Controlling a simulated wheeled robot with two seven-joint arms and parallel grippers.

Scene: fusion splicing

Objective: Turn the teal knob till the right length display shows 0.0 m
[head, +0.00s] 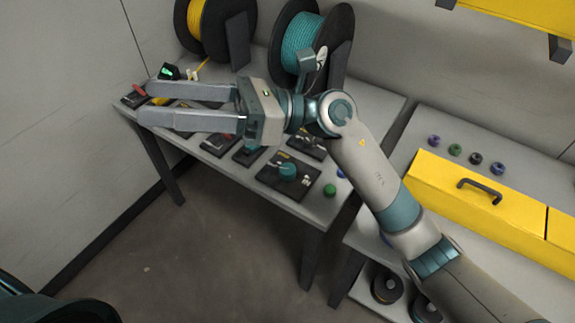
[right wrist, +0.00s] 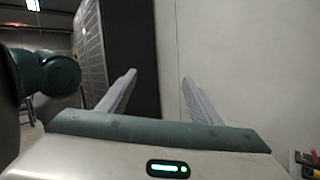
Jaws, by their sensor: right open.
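The teal knob (head: 288,170) sits on a black panel (head: 268,184) near the front right of the grey table, below my right forearm in the head view. My right gripper (head: 146,102) is open and empty, its fingers pointing left above the table's left end, well apart from the knob. A small device with a green lit display (head: 167,72) stands at the back left; no length reading is legible. My left gripper is not in view.
A yellow spool (head: 200,18) and a teal spool (head: 301,42) stand at the table's back. Several black panels lie along the table, partly under my right gripper. A green button (head: 330,190) is right of the knob panel.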

